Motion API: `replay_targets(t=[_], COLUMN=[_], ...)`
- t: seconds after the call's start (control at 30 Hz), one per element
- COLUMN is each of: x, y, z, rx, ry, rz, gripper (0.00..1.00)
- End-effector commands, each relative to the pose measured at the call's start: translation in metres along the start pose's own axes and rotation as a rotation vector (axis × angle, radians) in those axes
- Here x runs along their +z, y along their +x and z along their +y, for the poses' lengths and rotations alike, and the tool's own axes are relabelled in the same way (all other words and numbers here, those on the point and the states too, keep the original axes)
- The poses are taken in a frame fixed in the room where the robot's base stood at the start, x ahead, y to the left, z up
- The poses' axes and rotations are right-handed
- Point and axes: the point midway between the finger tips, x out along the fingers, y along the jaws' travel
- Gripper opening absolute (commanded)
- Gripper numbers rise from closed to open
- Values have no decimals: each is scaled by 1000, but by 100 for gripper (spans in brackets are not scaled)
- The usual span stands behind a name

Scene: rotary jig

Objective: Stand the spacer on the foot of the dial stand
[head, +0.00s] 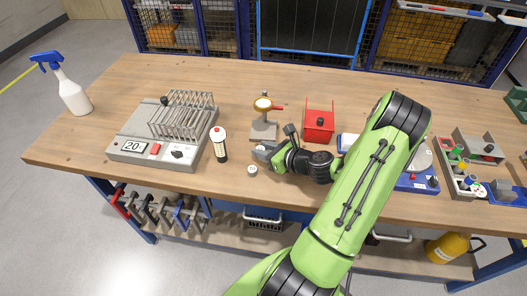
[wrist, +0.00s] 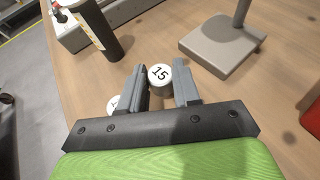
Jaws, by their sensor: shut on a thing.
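My gripper (wrist: 160,90) is shut on a white round spacer marked 15 (wrist: 159,74), held upright between the fingertips. In the head view my gripper (head: 262,151) is just in front of the dial stand (head: 263,106), and the held spacer cannot be made out there. The stand's flat grey foot (head: 263,131) lies beyond the fingers; it also shows at the upper right of the wrist view (wrist: 215,48), apart from the spacer, its top bare. How high the spacer is above the table is unclear.
A second white spacer (head: 252,169) stands on the table beside my gripper. A red box (head: 319,124) is right of the stand.

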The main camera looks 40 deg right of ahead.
Motion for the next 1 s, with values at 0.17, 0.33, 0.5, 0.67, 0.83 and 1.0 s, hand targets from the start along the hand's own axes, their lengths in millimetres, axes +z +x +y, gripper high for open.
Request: replay_targets(t=[0.17,0.33,0.5,0.67,0.83,1.0], x=[8,10,9,9,9,9], y=[10,17,20,20,20,19], z=[-16,-27,-30,-30,-30,-29], rx=[1,-1,-1,-1,-1,-1], ry=[-2,-1,1,1,1,1], rz=[-1,-1,-1,-1,-1,-1], gripper=[0,0,0,0,0,0])
